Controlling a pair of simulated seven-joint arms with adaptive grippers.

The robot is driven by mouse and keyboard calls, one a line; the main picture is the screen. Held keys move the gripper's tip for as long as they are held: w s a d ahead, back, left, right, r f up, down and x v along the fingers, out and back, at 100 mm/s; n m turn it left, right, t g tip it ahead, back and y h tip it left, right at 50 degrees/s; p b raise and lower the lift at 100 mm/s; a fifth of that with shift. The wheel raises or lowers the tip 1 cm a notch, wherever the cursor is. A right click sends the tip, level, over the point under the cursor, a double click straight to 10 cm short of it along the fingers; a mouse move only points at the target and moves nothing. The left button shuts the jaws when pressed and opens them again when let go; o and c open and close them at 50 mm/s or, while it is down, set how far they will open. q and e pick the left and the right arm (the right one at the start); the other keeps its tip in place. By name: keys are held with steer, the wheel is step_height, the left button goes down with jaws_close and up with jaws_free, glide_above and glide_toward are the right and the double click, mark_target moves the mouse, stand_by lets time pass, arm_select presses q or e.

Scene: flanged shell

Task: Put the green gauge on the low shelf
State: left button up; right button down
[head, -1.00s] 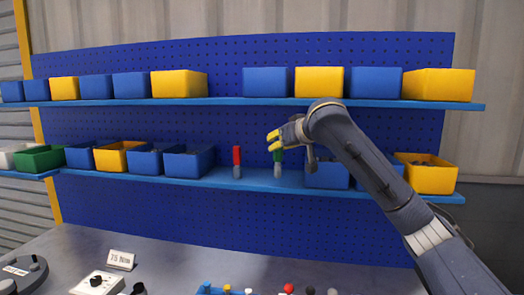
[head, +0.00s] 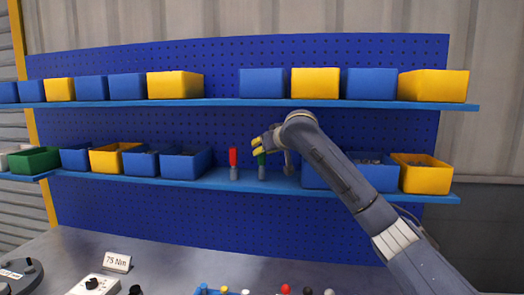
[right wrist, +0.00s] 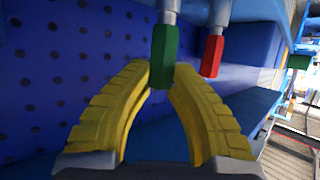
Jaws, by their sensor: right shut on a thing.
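The green gauge (head: 261,160) is upright at the low shelf (head: 222,182), with its grey end down. My right gripper (head: 257,147) is shut on its green upper part, coming from the right. In the right wrist view the yellow fingertips (right wrist: 163,82) close around the green gauge (right wrist: 163,55). Its lower end looks level with that of the red gauge, but I cannot tell whether it touches the shelf. The red gauge (head: 233,157) stands upright on the shelf just left of it. My left gripper is not in view.
Blue bins such as this one (head: 186,163) stand left of the gauges, and a blue bin and a yellow bin (head: 424,175) stand right. An upper shelf (head: 223,102) with bins runs above. A bench below holds a "75 Nm" card (head: 117,261).

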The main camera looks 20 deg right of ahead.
steer(key=shift+f, duration=0.2)
steer(key=shift+f, duration=0.1)
steer(key=c, duration=1.3)
jaws_free()
steer(key=shift+f, duration=0.1)
steer(key=shift+r, duration=0.25)
steer(key=v, duration=1.2)
steer(key=shift+f, duration=0.1)
